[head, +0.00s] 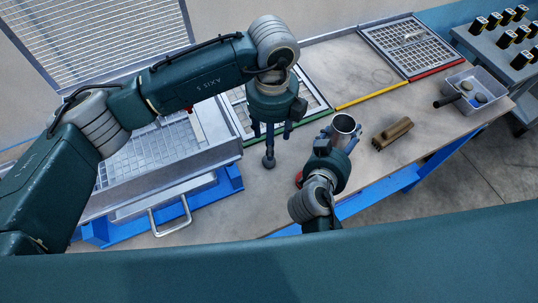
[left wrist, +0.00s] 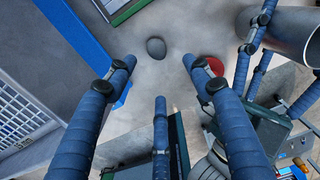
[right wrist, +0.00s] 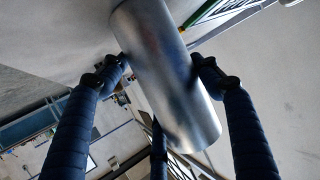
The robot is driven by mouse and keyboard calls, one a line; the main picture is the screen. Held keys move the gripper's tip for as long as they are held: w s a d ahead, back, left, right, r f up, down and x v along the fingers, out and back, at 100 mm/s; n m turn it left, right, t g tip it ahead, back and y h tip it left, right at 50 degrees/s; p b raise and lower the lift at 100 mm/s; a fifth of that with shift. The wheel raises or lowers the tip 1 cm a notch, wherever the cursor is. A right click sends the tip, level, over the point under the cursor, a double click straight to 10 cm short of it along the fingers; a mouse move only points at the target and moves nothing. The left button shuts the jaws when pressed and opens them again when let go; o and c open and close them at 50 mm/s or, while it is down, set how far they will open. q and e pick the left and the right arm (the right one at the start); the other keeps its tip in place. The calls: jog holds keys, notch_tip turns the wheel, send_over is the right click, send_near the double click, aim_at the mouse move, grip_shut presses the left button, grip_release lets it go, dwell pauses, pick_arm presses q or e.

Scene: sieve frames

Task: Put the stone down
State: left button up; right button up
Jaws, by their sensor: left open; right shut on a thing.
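A dark grey stone (left wrist: 156,47) lies on the tabletop in the left wrist view, just beyond my left fingertips and apart from them. My left gripper (head: 270,138) is open and points down over the table; it also shows in the left wrist view (left wrist: 160,66) with nothing between its fingers. My right gripper (head: 336,137) is shut on a metal cup (head: 344,125), held near the table's front edge. The cup (right wrist: 165,80) fills the middle of the right wrist view.
A red round thing (left wrist: 213,66) is near the right arm. A brush (head: 393,133) lies right of the cup. A grey bin (head: 492,106) holds stones at the right. Sieve frames with green, yellow and red edges (head: 372,95) line the back. A sieving machine (head: 205,160) stands left.

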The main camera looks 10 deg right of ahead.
pick_arm(q)
notch_tip(320, 180, down, 6)
jog(key=shift+a+r, duration=0.15)
jog(key=shift+r, duration=0.1)
jog(key=shift+w+a+f, duration=0.1)
jog(key=shift+w+f, duration=0.05)
jog(key=shift+f, duration=1.25)
jog(key=shift+w+f, duration=0.15)
jog(key=shift+f, duration=1.25)
jog(key=c, duration=1.3)
jog(key=shift+r, duration=0.1)
notch_tip(320, 180, up, 10)
jog(key=shift+f, duration=0.1)
